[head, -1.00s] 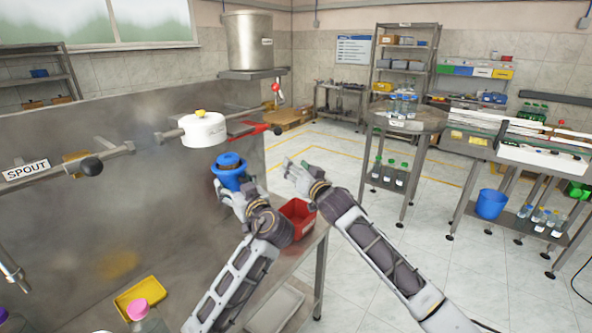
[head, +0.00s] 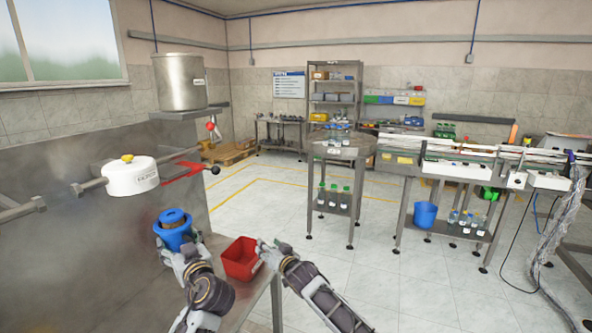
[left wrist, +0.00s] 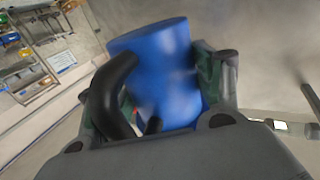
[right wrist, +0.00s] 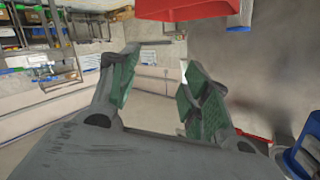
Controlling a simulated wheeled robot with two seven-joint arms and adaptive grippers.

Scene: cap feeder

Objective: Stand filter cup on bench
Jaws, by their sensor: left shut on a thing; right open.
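The bench (head: 222,297) is partly hidden by my arms.
The red bin (head: 241,262) stands on the bench right of the cup. A white round housing (head: 131,178) and a red lever (head: 184,172) stick out above the cup. Open floor (head: 330,270) lies to the right, with a bottle table (head: 340,150) beyond.

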